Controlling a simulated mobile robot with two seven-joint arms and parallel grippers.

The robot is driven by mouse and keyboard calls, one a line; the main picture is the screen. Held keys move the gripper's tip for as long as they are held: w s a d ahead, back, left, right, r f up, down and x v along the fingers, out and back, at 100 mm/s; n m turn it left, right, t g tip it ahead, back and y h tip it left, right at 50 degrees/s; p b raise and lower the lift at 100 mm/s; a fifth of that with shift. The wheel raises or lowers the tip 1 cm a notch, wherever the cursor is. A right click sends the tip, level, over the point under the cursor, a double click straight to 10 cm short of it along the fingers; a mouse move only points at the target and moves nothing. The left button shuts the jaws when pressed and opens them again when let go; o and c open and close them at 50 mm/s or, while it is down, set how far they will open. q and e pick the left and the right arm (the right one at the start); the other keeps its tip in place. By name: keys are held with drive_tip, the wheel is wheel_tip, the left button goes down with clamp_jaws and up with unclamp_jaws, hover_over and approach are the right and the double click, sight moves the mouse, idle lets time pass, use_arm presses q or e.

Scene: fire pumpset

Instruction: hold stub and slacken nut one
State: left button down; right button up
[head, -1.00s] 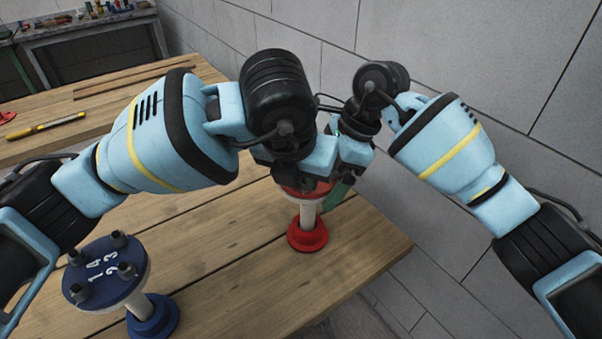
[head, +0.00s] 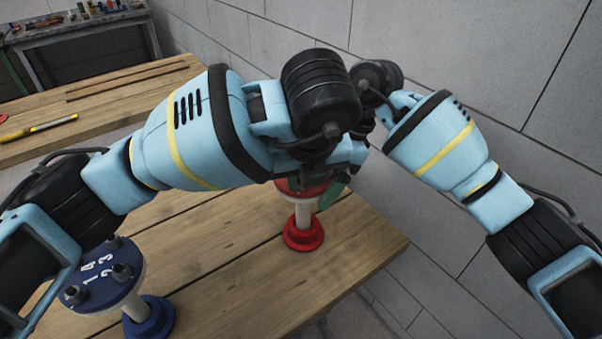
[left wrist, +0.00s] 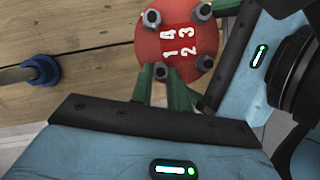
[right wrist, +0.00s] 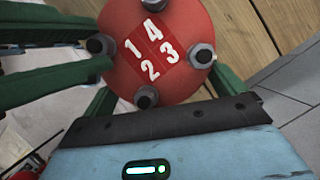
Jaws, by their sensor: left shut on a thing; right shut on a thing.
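The red stub (head: 303,233) stands upright on the table. Its round red flange (right wrist: 178,20) carries numbers 1 to 4, with a dark nut near each. Nut one (right wrist: 98,45) sits between the green fingers of my left gripper (left wrist: 160,84), which are shut on it at the flange edge. My right gripper (right wrist: 163,92) is shut on the stub, its green fingers on either side below the flange. In the head view my left wrist hides most of the right gripper and the nuts.
A blue stub (head: 105,275) with a numbered flange and several nuts stands at the lower left of the wooden table (head: 235,265). A grey block wall (head: 480,60) rises close behind on the right. A yellow-handled tool (head: 40,128) lies on the far table.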

idle(0.4)
use_arm(q)
drive_tip(key=c, duration=1.3)
unclamp_jaws()
drive_tip(key=shift+c, duration=0.2)
drive_tip(key=shift+r, duration=0.1)
drive_tip(key=v, duration=1.1)
drive_tip(key=shift+s+r, duration=0.25)
drive_tip(key=shift+r, duration=0.1)
drive_tip(key=shift+d, duration=0.1)
